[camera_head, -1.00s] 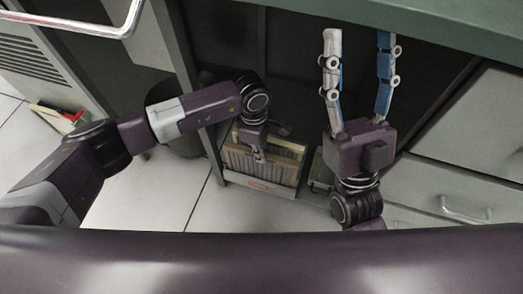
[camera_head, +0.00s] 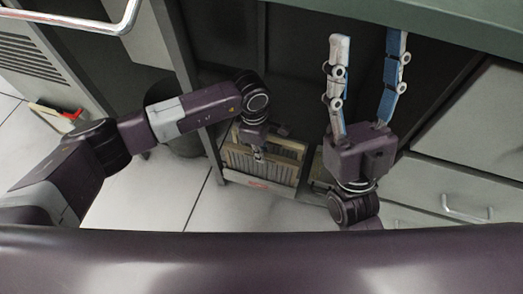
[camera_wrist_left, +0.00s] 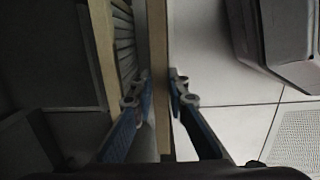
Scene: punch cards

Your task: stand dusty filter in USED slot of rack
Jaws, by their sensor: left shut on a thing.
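My left gripper (camera_head: 261,153) reaches down to a pleated, cream-framed panel low under the counter. In the left wrist view its fingers (camera_wrist_left: 160,85) are shut on a thin, pale upright frame (camera_wrist_left: 158,40), seen edge-on, which I take to be the filter. Pleats show just left of it. In the head view, the pleated panel (camera_head: 245,162) stands nearly upright behind a pale front strip with a red label (camera_head: 258,184), apparently the rack. Slot names are too small to read, and the filter's lower edge is hidden. My right gripper (camera_head: 367,38) is open and empty, fingers pointing up.
A green counter edge (camera_head: 440,22) overhangs at the top right. Grey drawers (camera_head: 460,190) stand at the right. A dark cylindrical bin (camera_head: 187,145) is beside the cabinet post. Pale tiled floor (camera_head: 150,205) is open at the left front.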

